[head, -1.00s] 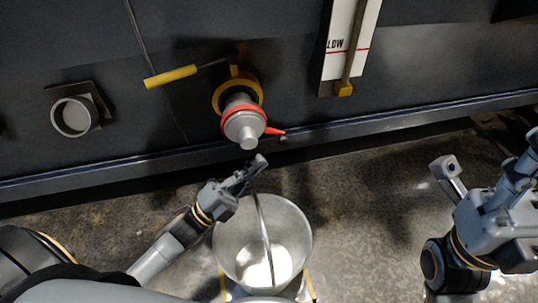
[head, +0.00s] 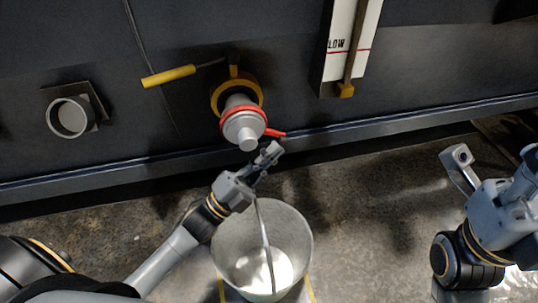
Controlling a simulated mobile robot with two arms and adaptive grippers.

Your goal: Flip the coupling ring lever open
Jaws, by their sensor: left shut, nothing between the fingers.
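The coupling (head: 240,127) is a grey fitting with a red ring, sticking out from a yellow collar (head: 236,83) on the dark wall. The red ring lever (head: 275,133) points right from the ring. My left gripper (head: 272,150) is shut and empty, just below the lever and close to it; I cannot tell whether they touch. My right gripper (head: 457,158) is far to the right, only partly clear, and its fingers cannot be read as open or shut.
A metal bucket (head: 228,250) with an upright handle stands below the coupling, under my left gripper. A yellow-handled lever (head: 168,76) is at upper left. An open round port (head: 68,118) is at left. A level gauge (head: 348,50) hangs at upper right.

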